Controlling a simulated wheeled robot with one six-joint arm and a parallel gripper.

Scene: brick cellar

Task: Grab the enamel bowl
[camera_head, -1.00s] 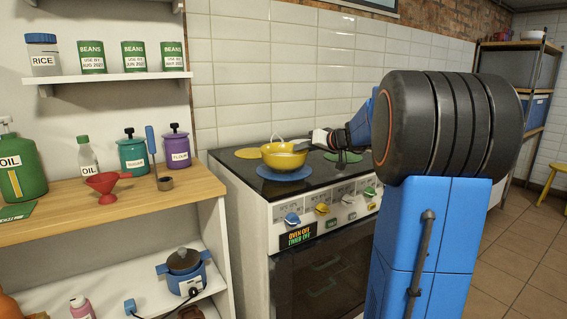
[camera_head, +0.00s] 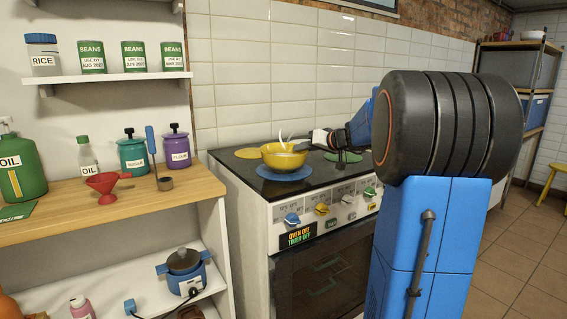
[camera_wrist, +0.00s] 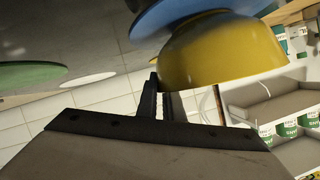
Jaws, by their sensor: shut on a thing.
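The enamel bowl (camera_head: 284,160) is yellow and stands upright on the blue disc (camera_head: 270,174) at the front left of the black stove top. In the wrist view the bowl (camera_wrist: 215,58) appears upside down and large, beside the fingertips. My gripper (camera_head: 309,139) reaches in from the right to the bowl's right rim, and also shows in the wrist view (camera_wrist: 158,84). Its fingers are close together and shut on the bowl's rim. The exact contact is small and partly hidden. A pale curved shape shows above the bowl; I cannot tell what it is.
The stove (camera_head: 330,238) has a yellow disc (camera_head: 248,153) behind the bowl and a green disc (camera_head: 343,157) to the right. A tiled wall stands behind.

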